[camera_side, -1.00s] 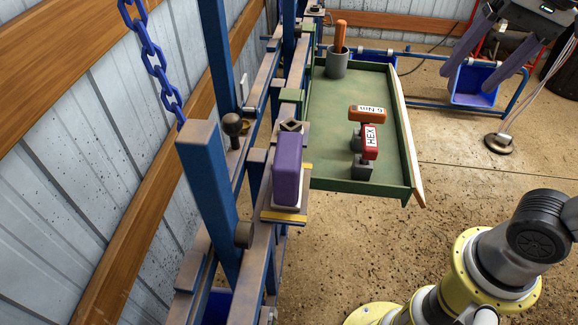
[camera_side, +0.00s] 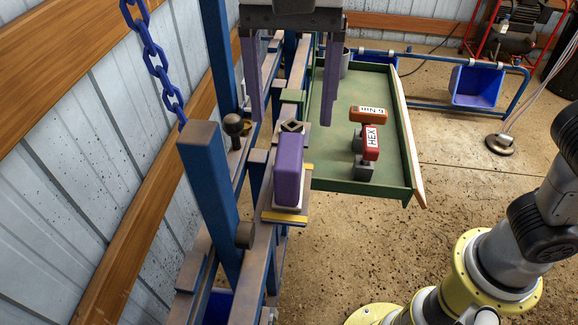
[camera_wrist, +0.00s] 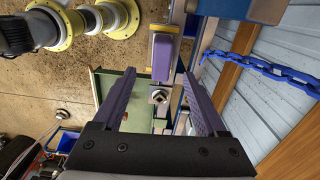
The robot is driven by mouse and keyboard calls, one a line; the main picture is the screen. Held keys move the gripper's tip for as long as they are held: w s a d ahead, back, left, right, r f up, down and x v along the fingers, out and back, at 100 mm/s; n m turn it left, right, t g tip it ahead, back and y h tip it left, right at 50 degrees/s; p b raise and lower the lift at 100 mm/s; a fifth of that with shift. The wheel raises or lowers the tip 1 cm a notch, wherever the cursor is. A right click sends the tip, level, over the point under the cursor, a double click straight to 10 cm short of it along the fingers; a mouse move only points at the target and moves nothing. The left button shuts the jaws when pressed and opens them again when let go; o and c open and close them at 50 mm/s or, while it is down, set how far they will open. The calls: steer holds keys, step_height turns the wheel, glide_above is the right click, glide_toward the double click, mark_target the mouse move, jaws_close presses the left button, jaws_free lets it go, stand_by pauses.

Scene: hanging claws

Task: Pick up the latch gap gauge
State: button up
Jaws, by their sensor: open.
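No object in view carries the name latch gap gauge, so I cannot tell for certain which it is. A purple upright block (camera_side: 289,172) stands on a small plate with a yellow edge on the blue rack; in the wrist view the block (camera_wrist: 163,52) lies just beyond my fingertips. A square metal piece with a hole (camera_side: 291,126) sits behind it and shows between my fingers in the wrist view (camera_wrist: 159,96). My gripper (camera_side: 291,122) is open and empty, its two long purple fingers pointing down above the rack, behind the block.
A green tray (camera_side: 336,152) right of the rack holds an orange handle marked 6 Nm (camera_side: 368,115), a red HEX handle (camera_side: 371,142) and a partly hidden grey cup (camera_side: 345,66). A blue post (camera_side: 208,190), dark knob (camera_side: 234,124) and blue chain (camera_side: 152,55) are on the left.

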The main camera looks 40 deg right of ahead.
mark_target(292, 153)
step_height(292, 153, down, 6)
steer(key=shift+r, duration=0.1)
steer(key=shift+w+f, duration=0.15)
steer(key=shift+f, duration=1.35)
steer(key=shift+w+f, duration=0.15)
steer(key=shift+f, duration=1.35)
jaws_close()
